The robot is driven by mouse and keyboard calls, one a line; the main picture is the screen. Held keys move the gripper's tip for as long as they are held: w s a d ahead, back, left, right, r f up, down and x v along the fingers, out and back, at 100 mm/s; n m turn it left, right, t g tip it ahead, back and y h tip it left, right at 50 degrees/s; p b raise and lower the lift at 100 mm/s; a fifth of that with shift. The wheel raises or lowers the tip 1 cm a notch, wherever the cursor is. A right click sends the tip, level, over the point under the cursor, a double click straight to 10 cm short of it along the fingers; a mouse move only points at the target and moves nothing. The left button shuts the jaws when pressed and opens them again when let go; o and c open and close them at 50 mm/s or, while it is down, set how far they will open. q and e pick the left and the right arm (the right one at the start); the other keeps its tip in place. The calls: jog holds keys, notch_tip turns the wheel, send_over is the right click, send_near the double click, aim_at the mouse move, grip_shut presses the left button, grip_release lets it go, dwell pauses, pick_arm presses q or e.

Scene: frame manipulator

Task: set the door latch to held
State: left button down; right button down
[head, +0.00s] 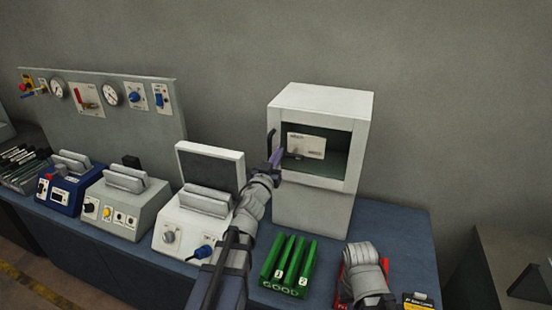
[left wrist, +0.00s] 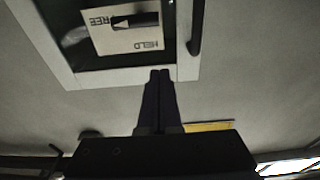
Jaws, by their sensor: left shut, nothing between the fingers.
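The latch plate (head: 306,145) is a pale panel seen through the opening of a white cabinet (head: 312,205). In the left wrist view the plate (left wrist: 113,40) shows upside down, with the words FREE and HELD. A dark latch lever (left wrist: 145,20) lies across it, its pointed end toward FREE. My left gripper (head: 276,158) is in front of the cabinet's left side, near the opening's edge. In the left wrist view its fingers (left wrist: 160,75) are together and empty, overlapping the cabinet frame; contact cannot be told. My right gripper's fingers do not show.
A dark handle (head: 271,142) stands on the cabinet's left edge. A green rack (head: 290,262) marked GOOD is below, with a red rack (head: 340,285) partly behind my right arm. Several instruments (head: 120,200) fill the bench at left. Bare blue bench (head: 405,225) shows right of the cabinet.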

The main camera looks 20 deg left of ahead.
pick_arm(q)
jog(key=r+p, duration=0.1)
send_over(295, 153)
jog(key=s+a, duration=0.2)
jog(key=a, duration=0.1)
jog(key=shift+s+f+b, duration=0.2)
jog(key=shift+f+b, duration=0.5)
jog(key=shift+s+f+b, duration=0.25)
jog(key=shift+f+b, duration=0.4)
jog(key=shift+s+f+b, duration=0.2)
jog(key=shift+f+b, duration=0.5)
